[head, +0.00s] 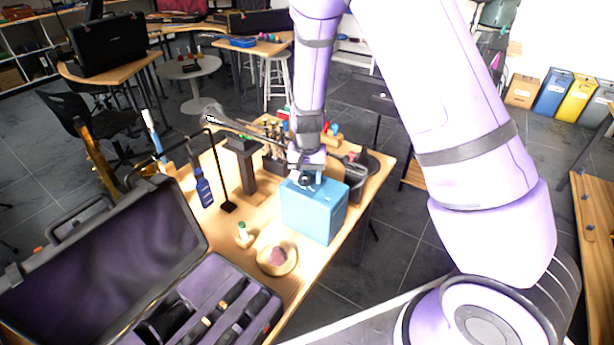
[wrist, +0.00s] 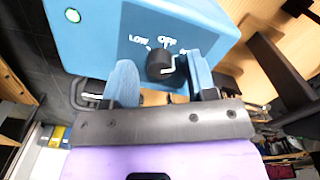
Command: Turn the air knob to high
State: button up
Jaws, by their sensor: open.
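The air unit is a light blue box (head: 312,212) standing on the wooden table; its knob face fills the upper part of the wrist view (wrist: 100,40). The black air knob (wrist: 159,65) sits on this face, with white LOW and OFF lettering beside it; a HIGH label cannot be read, and I cannot tell the knob's exact setting. My gripper (wrist: 162,82) is open, with one blue finger on each side of the knob and gaps visible between.
An open black case (head: 110,250) with purple lining stands at the table's left.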

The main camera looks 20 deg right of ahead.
aim_at(308, 179)
notch_tip(308, 179, up, 10)
jog(key=shift+r, duration=0.2)
dwell(0.6)
jog(key=s+d+r+n+t+y, duration=0.1)
jog(key=s+d+r, duration=0.1)
jog(key=s+r, duration=0.55)
jog(key=s+d+r+n+t+y, duration=0.15)
jog(key=s+r, duration=0.25)
jog(key=r, duration=0.6)
jog(key=s+d+r+n+t+h, duration=0.1)
jog(key=s+r, duration=0.2)
jog(key=s, duration=0.6)
jog(key=s+d+r+n+t+h, duration=0.1)
jog(key=s+r, duration=0.3)
jog(key=s, duration=0.4)
jog(key=shift+s+d+r+t, duration=0.3)
jog(key=shift+s+d+t, duration=0.1)
jog(key=shift+d, duration=0.3)
jog(key=shift+n+h, duration=0.25)
